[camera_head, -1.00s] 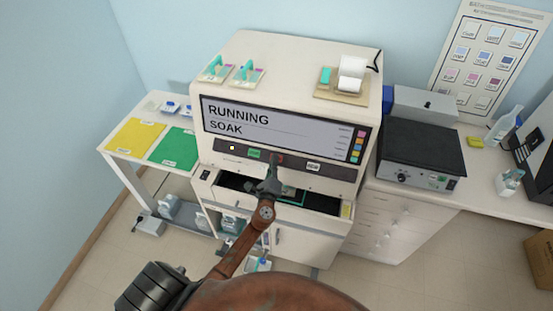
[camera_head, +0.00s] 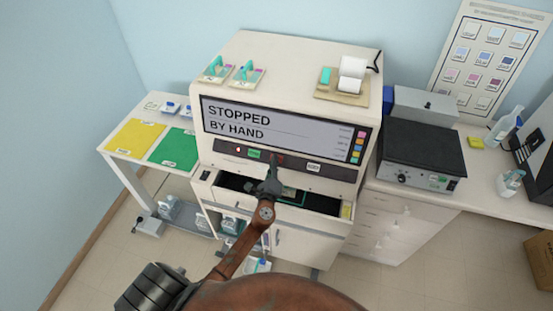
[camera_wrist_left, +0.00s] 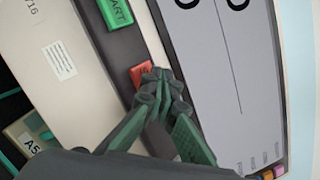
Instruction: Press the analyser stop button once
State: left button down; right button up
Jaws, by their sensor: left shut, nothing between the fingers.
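The analyser (camera_head: 282,60) is a large cream machine against the wall. Its screen (camera_head: 285,125) reads "STOPPED BY HAND". On the dark strip below the screen are a green start button (camera_head: 254,155) and a red stop button, seen best in the left wrist view (camera_wrist_left: 140,73). My left gripper (camera_head: 277,158) is shut and empty, with its fingertips at the red button. In the left wrist view the fingertips (camera_wrist_left: 160,78) cover part of the button; whether they still touch it I cannot tell. My right gripper is not in view.
An open drawer (camera_head: 322,202) juts out below the strip, under my left gripper. Racks and a printer (camera_head: 352,75) stand on top. A side table with yellow (camera_head: 134,138) and green mats is at left. A hotplate (camera_head: 412,150) is on the right bench.

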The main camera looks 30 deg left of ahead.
pick_arm(q)
jog(key=shift+s+d+r, duration=0.1)
jog(key=shift+s+r, duration=0.25)
jog(key=s+r+p, duration=0.3)
jog(key=shift+s+d+r+p, duration=0.2)
jog(key=shift+d+r+p, duration=0.1)
jog(key=shift+d, duration=0.1)
dwell(0.9)
